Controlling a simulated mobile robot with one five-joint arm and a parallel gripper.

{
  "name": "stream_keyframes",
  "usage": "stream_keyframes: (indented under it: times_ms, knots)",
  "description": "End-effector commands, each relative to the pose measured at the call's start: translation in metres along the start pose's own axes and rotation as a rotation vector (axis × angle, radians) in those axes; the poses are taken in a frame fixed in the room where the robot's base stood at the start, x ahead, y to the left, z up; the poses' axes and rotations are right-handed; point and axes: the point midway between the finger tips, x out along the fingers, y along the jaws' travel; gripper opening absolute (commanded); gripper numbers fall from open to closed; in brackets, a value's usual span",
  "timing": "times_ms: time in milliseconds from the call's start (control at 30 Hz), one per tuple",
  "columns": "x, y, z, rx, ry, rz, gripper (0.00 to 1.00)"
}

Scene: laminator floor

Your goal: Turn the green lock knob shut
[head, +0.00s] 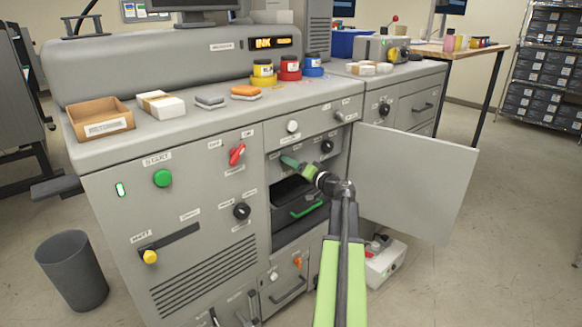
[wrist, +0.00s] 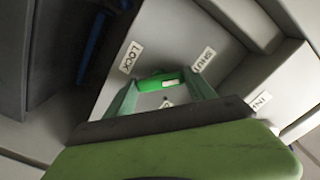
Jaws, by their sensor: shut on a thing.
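The green lock knob (wrist: 161,80) sits on a grey panel, seen between my fingers in the wrist view. A "LOCK" label (wrist: 130,57) is to its left, and a second label (wrist: 203,60) is to its upper right. My gripper (wrist: 160,84) is shut on the knob, with one finger at each side. In the head view my gripper (head: 289,161) reaches into the open bay of the grey machine (head: 205,200), at its upper part. There the knob is hidden by my fingers. Its exact turn angle is hard to tell.
An open grey door (head: 412,180) stands out to the right of my arm. A dark tray with a green handle (head: 308,208) is just below my gripper. A black knob (head: 327,147) is close on the right. A white box (head: 386,262) lies on the floor below the door.

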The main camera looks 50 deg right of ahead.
Motion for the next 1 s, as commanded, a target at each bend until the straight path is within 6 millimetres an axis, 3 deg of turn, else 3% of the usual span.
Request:
stream_keyframes:
  times_ms: [33,167,467,567,667,1000]
  knots:
    - [0.0,0.001,-0.002,0.0,0.004,0.002,0.68]
    - [0.0,0.001,-0.001,0.0,0.003,0.002,0.85]
    - [-0.001,0.001,0.0,0.0,0.001,0.001,0.85]
    - [-0.01,0.0,0.0,0.0,0.001,0.001,0.85]
    - [-0.03,0.0,0.001,0.0,0.003,0.003,0.85]
    - [-0.125,-0.001,0.001,0.0,0.004,0.004,0.85]
